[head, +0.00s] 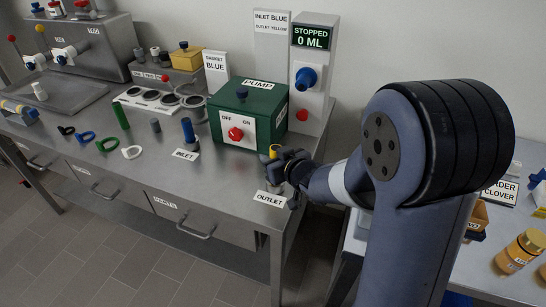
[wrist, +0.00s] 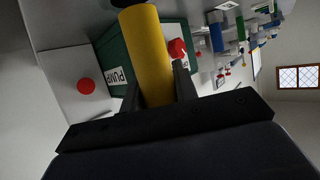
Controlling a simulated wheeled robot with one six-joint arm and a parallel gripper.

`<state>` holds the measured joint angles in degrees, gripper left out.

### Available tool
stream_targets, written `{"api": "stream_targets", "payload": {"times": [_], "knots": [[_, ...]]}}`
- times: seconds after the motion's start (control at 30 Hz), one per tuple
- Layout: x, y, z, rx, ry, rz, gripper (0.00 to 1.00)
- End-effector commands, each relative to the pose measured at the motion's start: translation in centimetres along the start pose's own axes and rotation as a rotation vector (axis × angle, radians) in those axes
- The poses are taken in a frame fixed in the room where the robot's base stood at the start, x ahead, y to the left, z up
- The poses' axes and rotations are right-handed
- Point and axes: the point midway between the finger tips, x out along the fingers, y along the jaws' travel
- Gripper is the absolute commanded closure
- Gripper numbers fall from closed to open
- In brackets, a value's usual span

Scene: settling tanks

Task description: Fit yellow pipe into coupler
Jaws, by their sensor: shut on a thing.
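My gripper (head: 284,166) is shut on the yellow pipe (head: 274,150) at the right end of the steel bench, just behind the OUTLET label (head: 269,198). In the wrist view the yellow pipe (wrist: 147,50) lies between the two dark fingers of my gripper (wrist: 156,88). In the head view only a short top part of the pipe shows above the fingers. Any coupler at the outlet is hidden by my gripper, so I cannot tell whether the pipe touches one. A blue pipe (head: 188,131) stands upright behind the INLET label (head: 185,155).
The green pump (head: 240,112) with a red knob (head: 236,133) stands just behind my gripper. A panel reading STOPPED 0 ML (head: 311,37) is behind it. The bench front is clear.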

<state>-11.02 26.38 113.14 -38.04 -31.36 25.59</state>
Motion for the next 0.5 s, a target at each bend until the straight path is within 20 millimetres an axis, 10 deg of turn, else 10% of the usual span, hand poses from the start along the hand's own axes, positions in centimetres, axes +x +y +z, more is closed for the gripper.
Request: {"api": "stream_targets", "payload": {"times": [0.5], "knots": [[0.5, 0.0, 1.2, 0.0, 0.0, 0.0, 0.97]]}}
